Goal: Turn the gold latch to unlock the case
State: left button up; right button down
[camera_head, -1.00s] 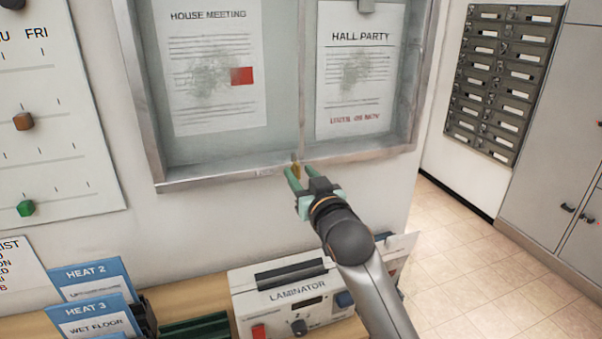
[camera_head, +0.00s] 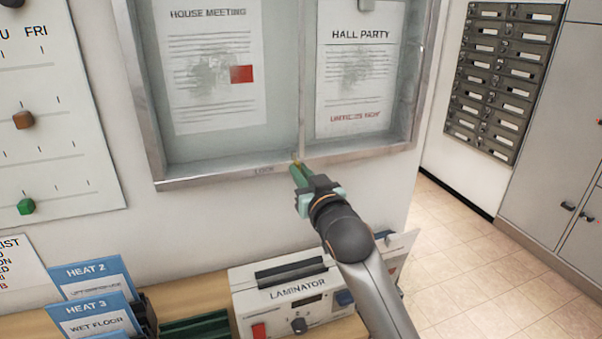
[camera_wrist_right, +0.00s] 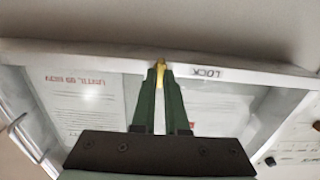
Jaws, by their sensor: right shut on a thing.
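The glass-fronted notice case (camera_head: 215,181) hangs on the wall, with a metal frame and two papers inside. The gold latch (camera_wrist_right: 160,68) is on the lower frame, beside the printed word LOCK. My right gripper (camera_head: 297,172) reaches up to it from below. In the right wrist view the green fingers of my right gripper (camera_wrist_right: 161,80) are shut on the latch, with its gold tip showing between them. In the head view the fingers hide most of the latch. My left gripper is not in view.
A laminator (camera_head: 290,295) stands on the wooden shelf below the case, under my right arm. Blue cards (camera_head: 95,290) stand at the lower left. A slider board (camera_head: 60,120) hangs at the left. Mailboxes (camera_head: 503,80) are at the far right. Open floor lies at the right.

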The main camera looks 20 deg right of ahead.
jog(key=shift+n, duration=0.3)
jog(key=n, duration=1.7)
jog(key=shift+a+f, duration=0.15)
jog(key=shift+f, duration=0.05)
jog(key=shift+n, duration=0.3)
dwell(0.3)
jog(key=c, duration=0.9)
grip_release()
jog(key=shift+c, duration=0.2)
jog(key=s+b, duration=0.2)
jog(key=s, duration=1)
jog(key=shift+s+d, duration=0.2)
jog(key=shift+s, duration=0.1)
